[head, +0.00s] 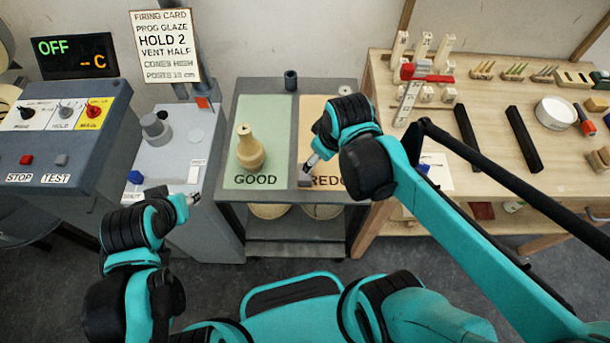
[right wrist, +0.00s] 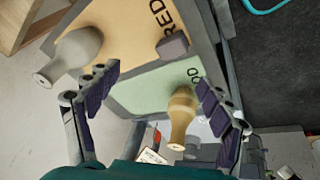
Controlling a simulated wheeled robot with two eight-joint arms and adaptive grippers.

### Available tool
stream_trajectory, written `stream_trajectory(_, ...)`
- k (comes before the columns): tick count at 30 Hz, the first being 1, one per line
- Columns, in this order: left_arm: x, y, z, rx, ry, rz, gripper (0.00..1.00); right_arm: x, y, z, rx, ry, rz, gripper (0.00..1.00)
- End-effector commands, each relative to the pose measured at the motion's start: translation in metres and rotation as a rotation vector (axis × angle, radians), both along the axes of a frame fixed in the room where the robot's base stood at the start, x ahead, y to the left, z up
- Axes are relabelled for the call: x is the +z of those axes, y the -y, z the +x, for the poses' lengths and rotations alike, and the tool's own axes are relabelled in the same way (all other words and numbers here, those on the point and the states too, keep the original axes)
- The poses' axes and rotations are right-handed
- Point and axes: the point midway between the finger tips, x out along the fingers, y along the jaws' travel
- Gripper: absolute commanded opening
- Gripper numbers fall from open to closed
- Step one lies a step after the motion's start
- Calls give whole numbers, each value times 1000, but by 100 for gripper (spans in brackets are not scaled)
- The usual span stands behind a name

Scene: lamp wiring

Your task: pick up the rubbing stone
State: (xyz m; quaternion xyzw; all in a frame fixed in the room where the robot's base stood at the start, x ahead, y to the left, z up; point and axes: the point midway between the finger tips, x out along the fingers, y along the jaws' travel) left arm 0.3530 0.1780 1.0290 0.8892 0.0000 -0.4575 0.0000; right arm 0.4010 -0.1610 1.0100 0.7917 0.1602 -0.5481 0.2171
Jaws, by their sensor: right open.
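The rubbing stone looks to be the small grey-purple block (head: 305,182) on the cart top, at the near end of the strip between the green GOOD mat and the tan REDO mat. It also shows in the right wrist view (right wrist: 174,45), at the top centre. My right gripper (head: 311,163) is above the cart beside the stone, and its arm hides much of the REDO mat. In the right wrist view its fingers (right wrist: 160,100) are spread wide with nothing between them touching. My left gripper (head: 192,198) is low over the grey cabinet; its jaws are too small to read.
A tan vase (head: 250,150) stands on the green mat (head: 236,117). A paler vase (right wrist: 80,48) stands on the tan mat (right wrist: 118,45), close to one right finger. A dark cup (head: 290,80) is at the cart's back. A wooden workbench (head: 490,165) with tools stands at right.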

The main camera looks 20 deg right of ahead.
Motion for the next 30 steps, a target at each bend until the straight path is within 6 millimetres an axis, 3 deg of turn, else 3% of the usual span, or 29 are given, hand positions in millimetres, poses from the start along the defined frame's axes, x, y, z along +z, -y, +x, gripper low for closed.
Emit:
stream_trajectory(6,-9,0,0,0,0,0,40,-49,-16,38,391,-188,-106,80)
stream_trajectory(12,-13,0,0,0,0,0,40,-86,-26,55,648,-299,-141,80)
stream_trajectory(18,-17,0,0,0,0,0,40,-105,-29,59,735,-334,-146,80)
stream_trajectory(30,-42,0,0,0,0,0,40,-151,-29,56,735,-334,-147,80)
